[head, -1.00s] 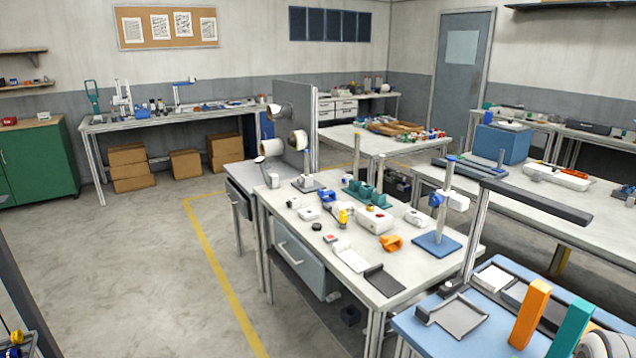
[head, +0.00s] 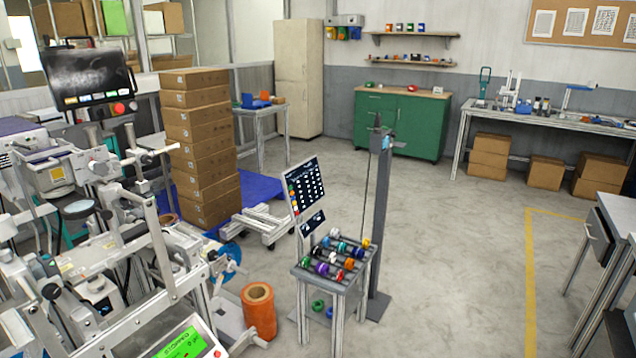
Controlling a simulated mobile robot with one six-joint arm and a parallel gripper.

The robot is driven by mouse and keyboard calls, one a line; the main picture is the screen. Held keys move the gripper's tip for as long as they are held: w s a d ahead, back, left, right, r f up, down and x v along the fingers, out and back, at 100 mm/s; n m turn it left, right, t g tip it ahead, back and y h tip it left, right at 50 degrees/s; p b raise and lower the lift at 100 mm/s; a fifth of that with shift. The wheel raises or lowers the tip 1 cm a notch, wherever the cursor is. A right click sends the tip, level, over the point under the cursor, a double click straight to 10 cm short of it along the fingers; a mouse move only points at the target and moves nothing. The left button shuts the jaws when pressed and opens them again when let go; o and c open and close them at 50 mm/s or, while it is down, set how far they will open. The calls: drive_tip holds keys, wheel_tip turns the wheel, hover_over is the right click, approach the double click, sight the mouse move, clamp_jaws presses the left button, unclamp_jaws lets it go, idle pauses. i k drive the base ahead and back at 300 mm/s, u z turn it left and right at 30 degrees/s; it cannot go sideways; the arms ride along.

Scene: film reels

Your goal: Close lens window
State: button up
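No lens window can be told for certain in the head view. A large grey and white film machine (head: 100,240) fills the left side. A dark round lens-like disc (head: 79,209) sits on its upper part, too small to tell whether any window there is open or shut. A screen (head: 90,75) with a dim grey picture stands at its top. My gripper is not in view.
A stack of brown boxes (head: 200,140) stands on a blue pallet behind the machine. A small rack of coloured reels (head: 338,262) and a grey post (head: 380,220) stand mid-floor. An orange roll (head: 259,310) is beside the machine. Open floor (head: 460,260) lies to the right.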

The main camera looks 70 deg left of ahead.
sight(85, 211)
drive_tip(key=u, duration=1.2)
drive_tip(key=k, duration=0.1)
drive_tip(key=u, duration=2.35)
drive_tip(key=i, duration=0.55)
drive_tip(key=u, duration=0.25)
drive_tip(key=k, duration=0.55)
drive_tip(key=u, duration=0.8)
drive_tip(key=i, duration=0.1)
drive_tip(key=z, duration=0.2)
